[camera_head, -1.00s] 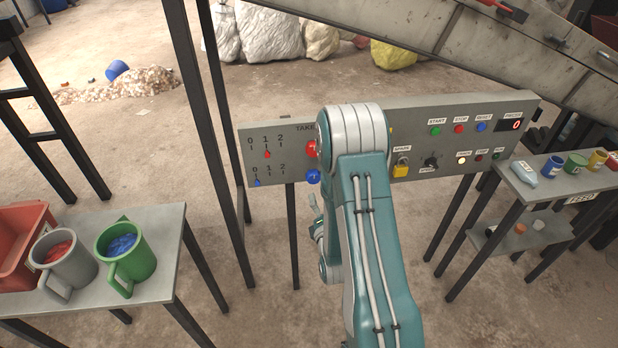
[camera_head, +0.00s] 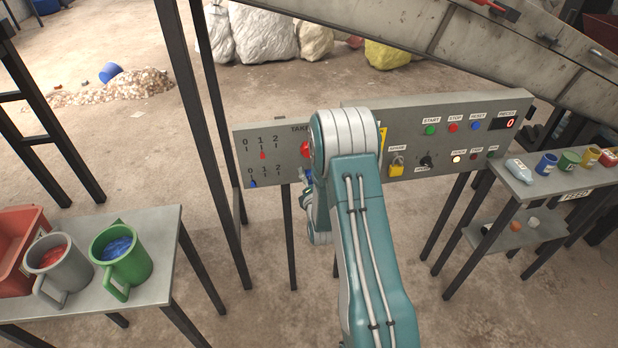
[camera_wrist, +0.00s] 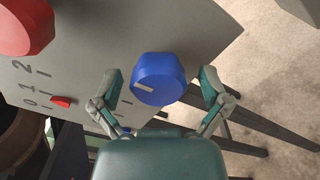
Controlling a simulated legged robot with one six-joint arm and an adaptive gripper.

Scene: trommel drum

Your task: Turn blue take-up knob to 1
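The blue take-up knob (camera_wrist: 158,80) with a pale mark on its face is on the grey panel in the wrist view. In the head view the blue knob (camera_head: 309,175) is mostly hidden by my arm. My gripper (camera_wrist: 158,73) is open, with one finger on each side of the knob and gaps visible; I cannot tell how deep the fingertips reach. The small blue pointer (camera_head: 253,184) stands at 0 on the lower 0-1-2 scale.
The red knob (camera_wrist: 24,26) is close by on the same panel. Its red pointer (camera_head: 262,155) is at 1 on the upper scale. A yellow padlock (camera_head: 397,170) and several buttons are to the right. A table (camera_head: 165,290) with mugs is at left.

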